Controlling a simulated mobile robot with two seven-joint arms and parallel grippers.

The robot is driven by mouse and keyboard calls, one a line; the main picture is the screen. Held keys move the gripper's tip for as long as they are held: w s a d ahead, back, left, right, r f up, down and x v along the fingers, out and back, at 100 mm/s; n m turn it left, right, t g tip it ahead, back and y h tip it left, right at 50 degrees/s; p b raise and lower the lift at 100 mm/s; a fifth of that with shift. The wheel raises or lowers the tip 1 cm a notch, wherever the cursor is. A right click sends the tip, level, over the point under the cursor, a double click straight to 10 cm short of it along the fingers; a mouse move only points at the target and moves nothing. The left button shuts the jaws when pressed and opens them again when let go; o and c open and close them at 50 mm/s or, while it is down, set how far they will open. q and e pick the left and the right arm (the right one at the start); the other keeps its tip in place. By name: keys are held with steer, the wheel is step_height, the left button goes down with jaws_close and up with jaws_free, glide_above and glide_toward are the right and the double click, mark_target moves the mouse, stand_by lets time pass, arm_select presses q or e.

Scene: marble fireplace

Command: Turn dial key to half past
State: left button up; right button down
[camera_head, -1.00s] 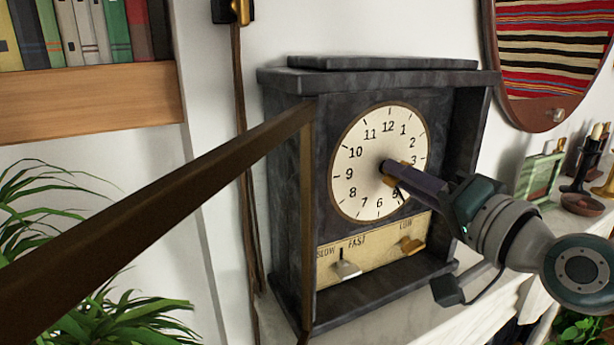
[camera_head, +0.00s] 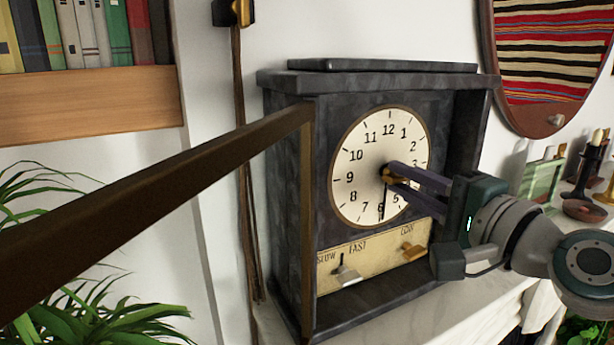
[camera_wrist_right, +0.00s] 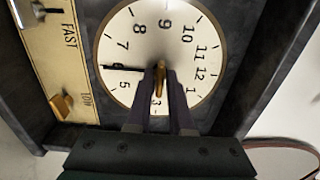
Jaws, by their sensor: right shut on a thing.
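A dark stone clock (camera_head: 283,160) stands on the marble mantel with a round cream dial (camera_head: 352,160). A small gold dial key (camera_head: 386,178) sits at the dial's centre; it also shows in the right wrist view (camera_wrist_right: 160,85). My right gripper (camera_head: 388,172) comes in from the right and is shut on the key, one purple finger on each side. A thin black hand (camera_head: 382,205) points straight down at the 6; in the right wrist view the hand (camera_wrist_right: 125,68) points left, between 5 and 7. My left gripper is out of view.
The clock's brown-framed door (camera_head: 160,185) swings open toward me on the left. Below the dial, a panel (camera_head: 375,258) carries a silver lever (camera_head: 347,275) and a gold one (camera_head: 413,251). A plant (camera_head: 100,315) is at lower left; candlesticks (camera_head: 585,170) stand at right.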

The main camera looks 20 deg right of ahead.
stand_by(0.4)
steer(key=c, duration=0.9)
jaws_free()
steer(key=shift+c, duration=0.2)
steer(key=shift+s, duration=0.1)
steer(key=s+b, duration=0.2)
steer(key=s, duration=0.7)
steer(key=shift+s+d, duration=0.35)
steer(key=shift+d, duration=0.05)
